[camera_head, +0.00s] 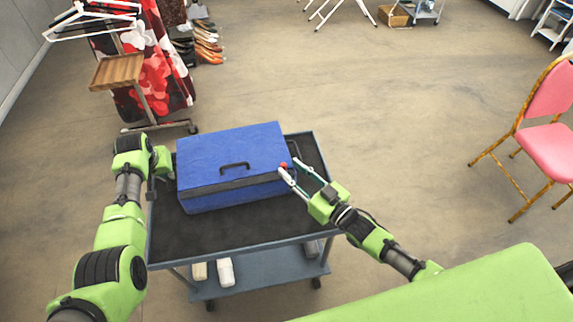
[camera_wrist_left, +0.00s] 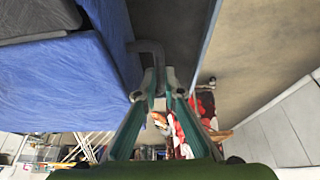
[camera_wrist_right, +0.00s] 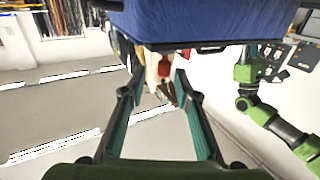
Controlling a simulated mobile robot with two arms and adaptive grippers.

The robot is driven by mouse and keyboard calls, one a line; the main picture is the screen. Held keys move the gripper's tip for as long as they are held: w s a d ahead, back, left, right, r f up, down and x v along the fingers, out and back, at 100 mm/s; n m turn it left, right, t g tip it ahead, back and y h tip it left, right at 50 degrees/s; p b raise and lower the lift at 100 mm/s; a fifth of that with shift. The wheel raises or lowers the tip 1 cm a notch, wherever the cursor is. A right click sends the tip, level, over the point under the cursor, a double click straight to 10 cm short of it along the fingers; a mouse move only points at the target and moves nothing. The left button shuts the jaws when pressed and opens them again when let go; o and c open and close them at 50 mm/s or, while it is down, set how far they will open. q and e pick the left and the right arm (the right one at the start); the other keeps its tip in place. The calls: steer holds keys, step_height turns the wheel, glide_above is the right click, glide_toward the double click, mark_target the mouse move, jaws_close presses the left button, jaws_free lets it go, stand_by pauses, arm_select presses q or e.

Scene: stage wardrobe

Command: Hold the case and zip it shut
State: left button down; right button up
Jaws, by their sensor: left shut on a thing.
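The blue case (camera_head: 230,150) lies on the top of a grey cart, with a dark handle (camera_head: 234,167) facing me and a dark band along its edge. My left gripper (camera_head: 165,165) is at the case's left end. In the left wrist view its fingers are shut on a grey side handle (camera_wrist_left: 150,50) beside the blue wall. A red zipper pull (camera_head: 283,164) sits at the case's right end; it also shows in the right wrist view (camera_wrist_right: 164,68). My right gripper (camera_head: 292,169) is open, its fingers on either side of the pull, apparently not closed on it. The lid looks down; I cannot tell the zip's state.
The cart (camera_head: 240,246) has bare dark top in front of the case and white items (camera_head: 225,271) on its lower shelf. A clothes rack (camera_head: 147,75) stands behind left, a pink chair (camera_head: 548,120) at right. The floor between is clear.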

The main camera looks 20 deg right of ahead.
arm_select(q)
steer(key=shift+d, duration=0.15)
arm_select(e)
steer(key=v, duration=0.8)
steer(key=shift+s+d, duration=0.25)
steer(key=shift+s, duration=0.05)
arm_select(q)
steer(key=c, duration=2.1)
jaws_free()
steer(key=shift+r, duration=0.1)
